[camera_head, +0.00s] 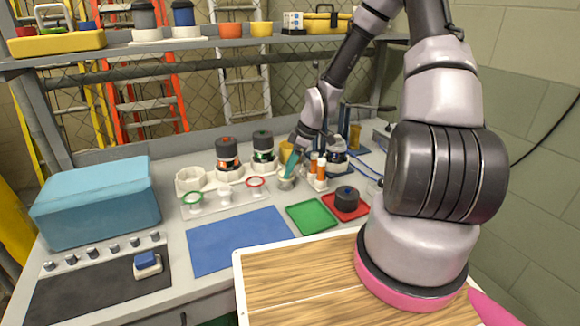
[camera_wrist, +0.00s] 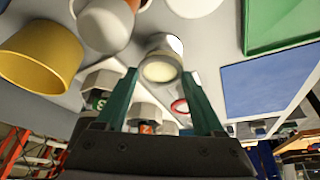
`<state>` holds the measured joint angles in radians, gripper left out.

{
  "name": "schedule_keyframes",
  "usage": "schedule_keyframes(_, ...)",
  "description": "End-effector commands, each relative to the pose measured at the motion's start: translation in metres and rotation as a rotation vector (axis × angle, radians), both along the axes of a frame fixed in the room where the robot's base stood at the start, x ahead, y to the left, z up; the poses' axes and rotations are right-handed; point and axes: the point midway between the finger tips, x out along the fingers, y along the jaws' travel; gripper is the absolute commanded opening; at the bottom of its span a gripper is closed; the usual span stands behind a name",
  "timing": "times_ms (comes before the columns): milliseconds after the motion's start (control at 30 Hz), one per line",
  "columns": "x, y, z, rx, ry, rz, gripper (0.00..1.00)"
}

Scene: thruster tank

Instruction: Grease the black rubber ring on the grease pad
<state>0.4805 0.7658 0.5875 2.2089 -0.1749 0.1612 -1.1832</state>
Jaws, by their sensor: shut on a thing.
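My gripper (camera_head: 289,165) is low over the bench, its teal fingers pointing down at a small round pot with a cream top, which I take to be the grease pad (camera_head: 285,183). In the wrist view, the pad (camera_wrist: 160,68) shows between the fingertips, straight ahead of them. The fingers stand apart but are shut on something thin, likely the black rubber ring. The ring itself is not clear in either view. I cannot tell whether it touches the pad.
Orange-capped bottles (camera_head: 320,170) and a yellow cup (camera_wrist: 42,56) stand close to my gripper. A blue mat (camera_head: 238,240) lies clear in front.

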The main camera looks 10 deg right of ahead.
Motion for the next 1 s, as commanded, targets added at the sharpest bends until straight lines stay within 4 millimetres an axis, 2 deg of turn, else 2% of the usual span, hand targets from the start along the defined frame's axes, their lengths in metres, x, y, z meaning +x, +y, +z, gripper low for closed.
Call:
schedule_keyframes(167,-0.0016,-0.0007,-0.0015,0.0,0.006,-0.117,0.19)
schedule_keyframes(467,-0.0012,-0.0019,-0.0021,0.001,0.009,-0.083,0.19)
schedule_keyframes(567,0.0,-0.0027,-0.0025,0.003,0.008,0.058,0.19)
schedule_keyframes(800,-0.0003,-0.001,-0.0027,0.003,0.006,0.52,0.19)
schedule_keyframes(1000,-0.0009,-0.0019,-0.0025,-0.001,0.006,0.685,0.19)
